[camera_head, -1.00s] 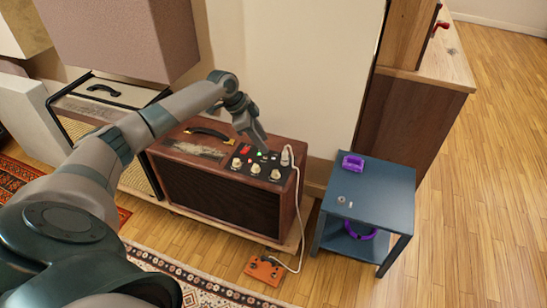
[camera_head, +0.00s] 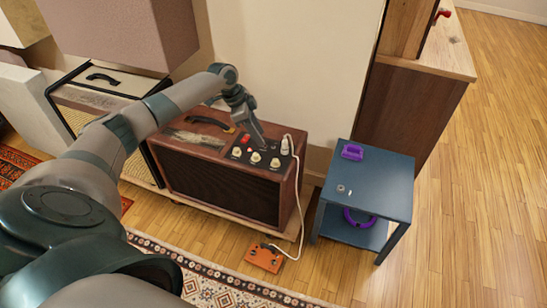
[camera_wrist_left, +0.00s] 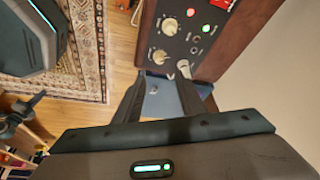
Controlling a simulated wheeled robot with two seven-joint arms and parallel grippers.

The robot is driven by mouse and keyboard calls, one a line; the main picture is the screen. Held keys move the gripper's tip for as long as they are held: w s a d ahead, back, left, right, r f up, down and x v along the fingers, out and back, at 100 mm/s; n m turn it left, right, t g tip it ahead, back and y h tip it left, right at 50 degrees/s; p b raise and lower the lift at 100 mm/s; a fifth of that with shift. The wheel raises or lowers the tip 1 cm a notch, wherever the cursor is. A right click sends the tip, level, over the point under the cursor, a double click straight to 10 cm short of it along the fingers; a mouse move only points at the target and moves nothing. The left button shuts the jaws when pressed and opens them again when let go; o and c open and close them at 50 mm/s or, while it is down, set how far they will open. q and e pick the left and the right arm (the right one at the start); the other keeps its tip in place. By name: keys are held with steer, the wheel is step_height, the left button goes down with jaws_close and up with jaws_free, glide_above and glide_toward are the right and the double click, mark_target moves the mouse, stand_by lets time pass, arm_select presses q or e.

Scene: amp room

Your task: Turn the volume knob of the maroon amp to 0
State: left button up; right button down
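Any knob labels are too small to read. My left gripper (camera_head: 262,144) is just above the panel, behind the front knobs. In the left wrist view, its fingers (camera_wrist_left: 160,84) are apart with nothing held between them. Two cream knobs (camera_wrist_left: 170,27) (camera_wrist_left: 160,57) show beyond the fingertips. My right gripper is not in view.
A white cable plug (camera_head: 285,146) stands at the panel's right end, its cable running to an orange pedal (camera_head: 264,258) on the floor. A blue side table (camera_head: 375,185) with purple items is at the right. A white wall rises behind the amp.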

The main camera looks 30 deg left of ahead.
mark_target(275, 160)
arm_select(q)
steer(key=x, duration=1.3)
steer(key=shift+f, duration=0.25)
steer(key=shift+c, duration=0.6)
jaws_close()
